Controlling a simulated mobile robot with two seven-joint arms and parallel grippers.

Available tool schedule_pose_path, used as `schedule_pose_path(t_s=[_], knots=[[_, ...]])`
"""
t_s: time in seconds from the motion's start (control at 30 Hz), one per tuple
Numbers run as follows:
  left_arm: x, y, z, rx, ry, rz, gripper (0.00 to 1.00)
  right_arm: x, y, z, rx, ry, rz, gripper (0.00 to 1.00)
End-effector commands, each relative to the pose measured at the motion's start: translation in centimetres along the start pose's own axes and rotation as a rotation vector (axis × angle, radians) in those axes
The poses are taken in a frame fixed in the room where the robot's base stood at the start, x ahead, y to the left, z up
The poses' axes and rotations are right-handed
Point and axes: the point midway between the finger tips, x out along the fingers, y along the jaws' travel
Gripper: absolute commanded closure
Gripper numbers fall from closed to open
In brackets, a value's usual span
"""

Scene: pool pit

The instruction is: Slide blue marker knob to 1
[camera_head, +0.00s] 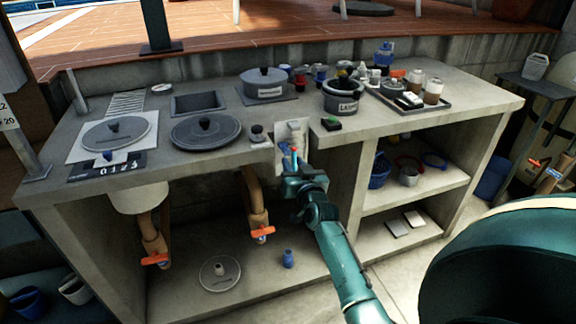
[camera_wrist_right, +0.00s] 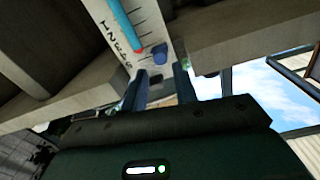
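A pale gauge panel (camera_head: 290,133) hangs at the counter's front edge, and it also shows in the right wrist view (camera_wrist_right: 146,24). It bears a blue strip with a red end (camera_wrist_right: 137,48) and a printed scale starting at 1. A small dark blue knob (camera_wrist_right: 158,56) sits on the panel near the high-number end, away from the 1. My right gripper (camera_wrist_right: 160,78) is open, its fingers apart, with the knob lined up between and just beyond the fingertips. In the head view, my right gripper (camera_head: 291,172) is just below the panel. My left gripper is out of view.
The concrete counter (camera_head: 350,142) carries lidded pots and a tray. A separate dark plate marked with digits (camera_head: 112,168) lies at the counter's left front. Orange-handled valves (camera_head: 262,232) hang below. A blue bottle (camera_head: 288,258) stands on the lower shelf.

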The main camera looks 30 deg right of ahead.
Motion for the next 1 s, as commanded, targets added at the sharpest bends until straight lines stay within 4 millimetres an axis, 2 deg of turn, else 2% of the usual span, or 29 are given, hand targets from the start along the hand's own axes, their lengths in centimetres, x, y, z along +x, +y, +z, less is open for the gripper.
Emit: schedule_pose_path(t_s=[0.03,0.1,0.3,0.67,1.0], knots=[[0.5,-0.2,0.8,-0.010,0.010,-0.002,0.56,1.0,0.1,0.5,0.001,0.004,0.000,0.71],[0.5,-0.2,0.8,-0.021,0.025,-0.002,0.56,2.1,0.0,0.4,0.001,0.003,-0.001,0.71],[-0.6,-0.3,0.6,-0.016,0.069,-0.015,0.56,4.0,0.0,0.3,0.000,0.000,0.000,0.71],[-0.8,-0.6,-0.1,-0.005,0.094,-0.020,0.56,4.5,0.0,0.0,-0.001,-0.001,0.000,0.71],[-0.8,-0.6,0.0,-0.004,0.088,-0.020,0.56,4.5,0.0,0.0,-0.001,-0.001,0.000,0.98]])
